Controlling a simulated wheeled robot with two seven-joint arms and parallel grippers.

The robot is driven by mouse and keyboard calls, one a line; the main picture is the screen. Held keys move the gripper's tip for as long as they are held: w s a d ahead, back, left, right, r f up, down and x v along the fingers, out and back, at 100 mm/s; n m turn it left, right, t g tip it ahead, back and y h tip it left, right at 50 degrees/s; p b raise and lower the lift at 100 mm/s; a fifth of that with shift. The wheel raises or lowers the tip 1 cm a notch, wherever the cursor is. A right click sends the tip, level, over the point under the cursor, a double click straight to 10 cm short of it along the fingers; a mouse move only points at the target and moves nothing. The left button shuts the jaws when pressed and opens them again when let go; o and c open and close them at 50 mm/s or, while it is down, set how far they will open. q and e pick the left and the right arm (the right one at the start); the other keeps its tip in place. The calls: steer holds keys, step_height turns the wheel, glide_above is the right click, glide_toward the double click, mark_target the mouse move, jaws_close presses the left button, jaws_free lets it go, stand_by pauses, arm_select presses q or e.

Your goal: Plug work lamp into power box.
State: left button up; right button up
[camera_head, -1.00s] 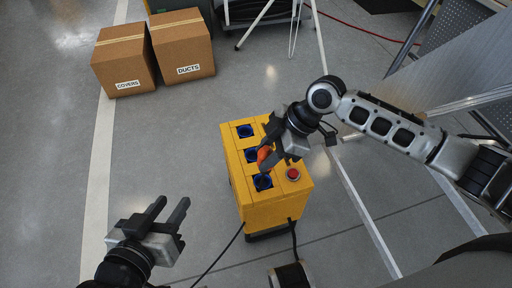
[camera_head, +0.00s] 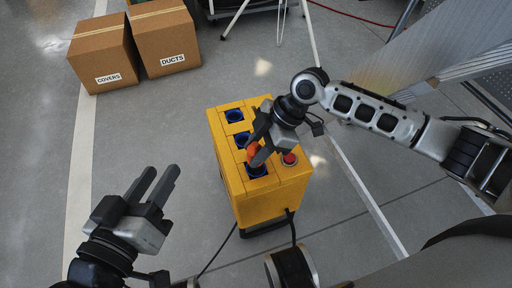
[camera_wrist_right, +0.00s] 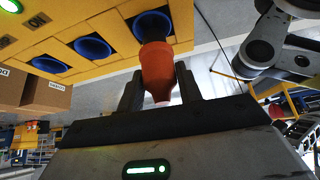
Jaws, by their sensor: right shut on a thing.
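The yellow power box (camera_head: 270,203) stands on the floor at the centre of the head view. Its top has a row of blue sockets and a red button (camera_head: 290,159). My right gripper (camera_head: 258,147) is shut on the orange plug (camera_head: 253,155), which also shows in the right wrist view (camera_wrist_right: 157,72). The plug's dark end overlaps the front socket (camera_head: 257,171), also seen in the wrist view (camera_wrist_right: 152,14); I cannot tell how deep it sits. The middle socket (camera_head: 243,140) and far socket (camera_head: 234,116) look empty. My left gripper (camera_head: 157,186) is open and empty, left of the box. I cannot make out the lamp.
Two cardboard boxes, marked COVERS (camera_head: 103,55) and DUCTS (camera_head: 164,38), stand at the back left. Black cables run down by the power box's front. A metal panel structure (camera_head: 445,45) rises at the right. The floor left of the power box is clear.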

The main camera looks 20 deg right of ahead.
steer(key=shift+p, duration=0.8)
stand_by(1.0)
steer(key=shift+f, duration=0.4)
steer(key=shift+f+b, duration=0.9)
steer(key=shift+f, duration=0.35)
steer(key=o, duration=1.6)
steer(key=shift+c, duration=0.2)
steer(key=shift+d, duration=0.1)
